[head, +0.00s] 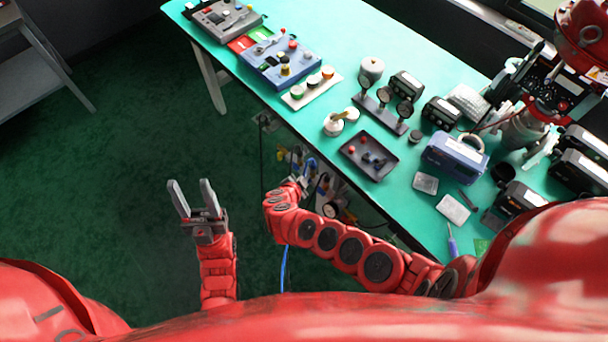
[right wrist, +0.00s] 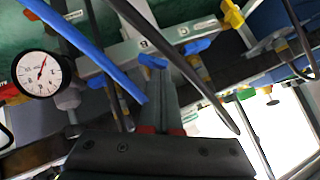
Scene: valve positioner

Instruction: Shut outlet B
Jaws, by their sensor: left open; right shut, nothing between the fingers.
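In the right wrist view a pipe manifold with small white labels (right wrist: 125,52) carries several lever handles. A blue handle (right wrist: 152,61) sits right at the tips of my right gripper (right wrist: 160,82), which is shut and empty; whether they touch I cannot tell. Another blue handle (right wrist: 197,46) is to its right, and a yellow handle (right wrist: 232,14) is further up right. The label letters are too small to read surely, so I cannot tell which handle is outlet B. In the head view my right gripper (head: 300,181) is by the table edge. My left gripper (head: 193,198) is open and empty over the floor.
A blue hose (right wrist: 82,45) and black cables cross in front of the manifold. A round gauge (right wrist: 42,74) is at the left. The green table (head: 330,65) holds control boxes, gauges and a dark tray (head: 368,157).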

